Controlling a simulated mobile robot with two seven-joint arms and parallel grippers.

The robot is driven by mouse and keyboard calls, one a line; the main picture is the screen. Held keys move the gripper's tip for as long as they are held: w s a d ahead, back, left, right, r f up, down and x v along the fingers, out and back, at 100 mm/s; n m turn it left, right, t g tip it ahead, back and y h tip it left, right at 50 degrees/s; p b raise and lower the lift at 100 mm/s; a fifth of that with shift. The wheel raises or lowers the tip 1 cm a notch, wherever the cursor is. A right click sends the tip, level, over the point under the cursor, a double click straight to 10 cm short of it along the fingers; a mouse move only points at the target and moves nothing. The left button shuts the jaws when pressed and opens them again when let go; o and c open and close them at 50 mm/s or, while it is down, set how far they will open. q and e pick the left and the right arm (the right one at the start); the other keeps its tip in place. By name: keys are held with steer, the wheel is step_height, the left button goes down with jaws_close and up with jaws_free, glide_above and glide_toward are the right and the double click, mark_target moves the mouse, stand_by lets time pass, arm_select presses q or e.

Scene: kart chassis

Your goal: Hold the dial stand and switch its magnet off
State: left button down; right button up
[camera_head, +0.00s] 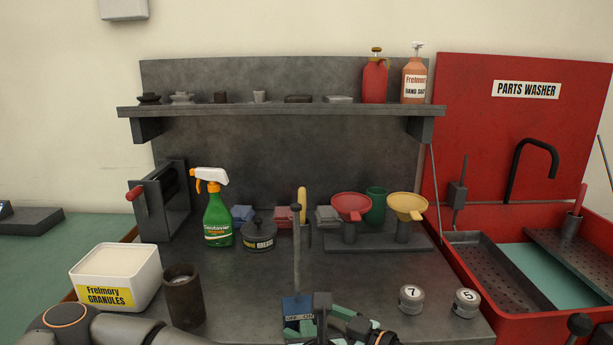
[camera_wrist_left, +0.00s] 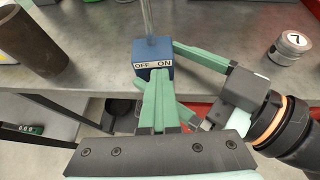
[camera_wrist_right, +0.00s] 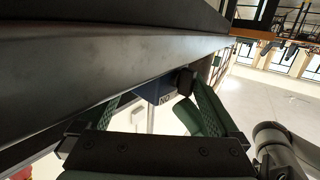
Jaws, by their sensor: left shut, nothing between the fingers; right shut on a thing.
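The dial stand has a blue base (camera_head: 297,307) marked OFF and ON and a thin grey post (camera_head: 297,250). It stands at the front edge of the bench. In the left wrist view, the base (camera_wrist_left: 152,52) is just beyond the tips of my left gripper (camera_wrist_left: 158,84), which is shut and empty. Whether the tips touch it is unclear. My right gripper (camera_wrist_right: 158,94) is shut on the base, with a finger on either side. A dark round knob (camera_wrist_right: 185,82) shows beside the base in the right wrist view. The grippers partly hide the base's front.
A dark cup (camera_head: 184,297) and a white granules tub (camera_head: 115,277) stand left of the stand. A spray bottle (camera_head: 217,213) and funnels are farther back. The red parts washer (camera_head: 520,140) is at right.

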arm_select(q)
steer(key=shift+a+f, duration=0.15)
steer(key=shift+a, duration=0.2)
arm_select(e)
steer(key=shift+w+d+r, duration=0.1)
steer(key=shift+r, duration=0.1)
